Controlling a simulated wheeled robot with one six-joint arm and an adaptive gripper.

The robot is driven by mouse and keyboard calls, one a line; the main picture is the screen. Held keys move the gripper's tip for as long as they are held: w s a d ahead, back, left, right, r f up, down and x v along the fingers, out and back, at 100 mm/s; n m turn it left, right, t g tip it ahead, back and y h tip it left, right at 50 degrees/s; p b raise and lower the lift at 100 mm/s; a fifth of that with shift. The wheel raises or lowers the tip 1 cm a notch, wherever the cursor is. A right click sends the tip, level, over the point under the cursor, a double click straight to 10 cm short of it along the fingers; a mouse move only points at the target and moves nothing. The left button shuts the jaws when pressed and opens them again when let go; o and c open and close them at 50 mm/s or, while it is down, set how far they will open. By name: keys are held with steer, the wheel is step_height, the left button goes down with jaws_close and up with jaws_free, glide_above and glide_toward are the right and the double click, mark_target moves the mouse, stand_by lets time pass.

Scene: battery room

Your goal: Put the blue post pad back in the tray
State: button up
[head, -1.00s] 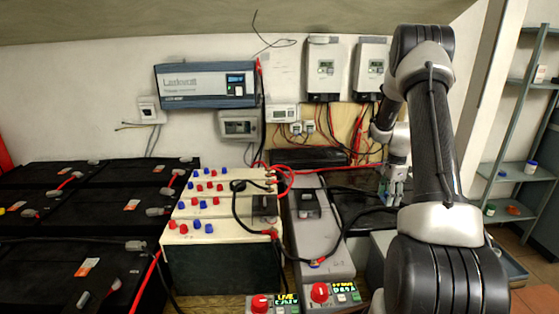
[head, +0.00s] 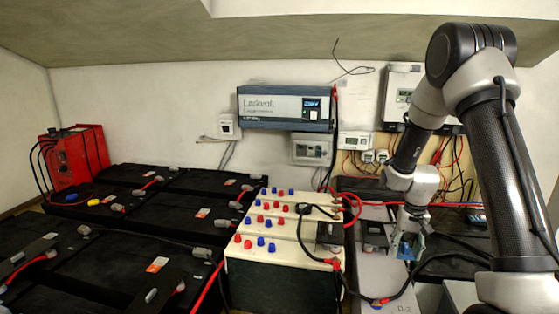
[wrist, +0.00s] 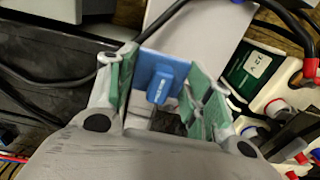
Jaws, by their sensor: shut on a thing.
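My gripper (head: 407,250) hangs over the grey battery (head: 385,280), right of the cream batteries, in the head view. In the wrist view its green-lined fingers (wrist: 165,95) are shut on a blue pad (wrist: 162,75), a flat plate with a raised block. A little blue shows at the fingertips in the head view, where the pad is mostly hidden. Whether the pad touches anything below cannot be told. I cannot make out the tray in either current view.
Cream batteries (head: 255,263) with red and blue caps stand left of my gripper. A black cable (head: 435,262) loops close beside it, and red cables (head: 352,205) rise behind. Black batteries (head: 110,245) fill the left. An inverter (head: 285,106) hangs on the wall.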

steer(key=a+r+n, duration=0.2)
steer(key=a+n, duration=0.1)
steer(key=a, duration=0.8)
steer(key=s+d+f+m, duration=0.1)
steer(key=s+d+m, duration=0.1)
steer(key=d, duration=0.8)
steer(key=s+d+m, duration=0.3)
steer(key=s+d, duration=0.1)
steer(key=d, duration=0.7)
steer(key=s+d+f+m, duration=0.1)
steer(key=s+d+m, duration=0.2)
steer(key=d, duration=0.8)
steer(key=shift+s+d+f, duration=0.1)
steer(key=shift+d+f, duration=0.1)
steer(key=shift+f, duration=0.15)
steer(key=shift+m, duration=0.8)
steer(key=s+d, duration=0.3)
steer(key=d, duration=0.1)
steer(key=s+d, duration=0.6)
steer(key=d, duration=0.1)
steer(key=shift+s+d+f, duration=0.15)
steer(key=shift+d+f, duration=0.2)
steer(key=s+d+r+n, duration=0.1)
steer(key=s+d+n, duration=0.5)
steer(key=s+d, duration=0.65)
steer(key=shift+n, duration=0.4)
step_height(320, 180, down, 10)
steer(key=shift+s+a+r, duration=0.1)
steer(key=shift+a, duration=0.05)
steer(key=shift+f, duration=0.2)
